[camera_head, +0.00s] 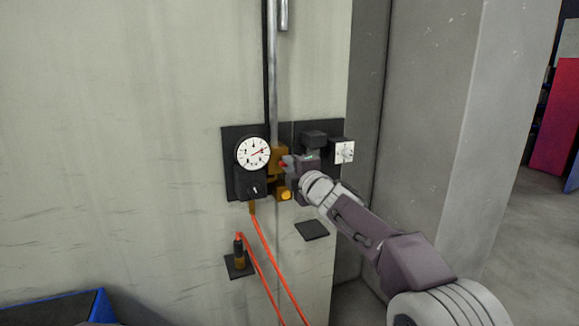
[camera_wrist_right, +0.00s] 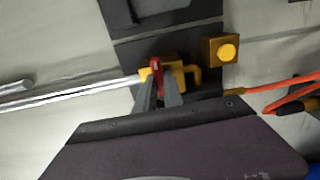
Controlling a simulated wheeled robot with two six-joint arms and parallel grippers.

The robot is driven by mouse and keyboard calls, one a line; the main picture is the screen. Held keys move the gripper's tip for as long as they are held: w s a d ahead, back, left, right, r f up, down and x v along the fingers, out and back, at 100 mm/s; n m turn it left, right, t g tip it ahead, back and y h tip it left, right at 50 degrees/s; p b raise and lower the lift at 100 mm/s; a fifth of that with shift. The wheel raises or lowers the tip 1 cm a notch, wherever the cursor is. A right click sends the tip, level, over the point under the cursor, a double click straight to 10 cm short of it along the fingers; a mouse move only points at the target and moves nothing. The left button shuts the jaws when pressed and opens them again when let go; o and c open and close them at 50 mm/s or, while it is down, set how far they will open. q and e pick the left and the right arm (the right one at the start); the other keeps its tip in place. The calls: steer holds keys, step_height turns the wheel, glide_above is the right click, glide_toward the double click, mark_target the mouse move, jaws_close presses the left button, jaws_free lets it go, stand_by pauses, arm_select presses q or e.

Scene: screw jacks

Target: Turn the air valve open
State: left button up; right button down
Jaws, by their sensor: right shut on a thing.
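The air valve is a brass-yellow body (camera_head: 280,153) on a dark wall plate, at the foot of a vertical metal pipe. It has a red handle, which shows in the right wrist view (camera_wrist_right: 156,67) between the fingertips. In the head view only a bit of red (camera_head: 283,164) shows at the gripper's tip. My right gripper (camera_wrist_right: 157,88) is shut on the red handle; it reaches in from the right in the head view (camera_head: 286,163) and hides part of the valve. My left gripper is not in view.
A round white gauge (camera_head: 253,152) sits just left of the valve. A yellow round knob (camera_head: 285,195) is below it, and a white dial box (camera_head: 344,152) is to the right. Orange hoses (camera_head: 263,240) hang below, by a small bracket (camera_head: 238,265).

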steer(key=c, duration=1.5)
jaws_free()
steer(key=shift+o, duration=0.2)
steer(key=b+v, duration=0.2)
steer(key=v, duration=0.7)
steer(key=shift+f, duration=0.1)
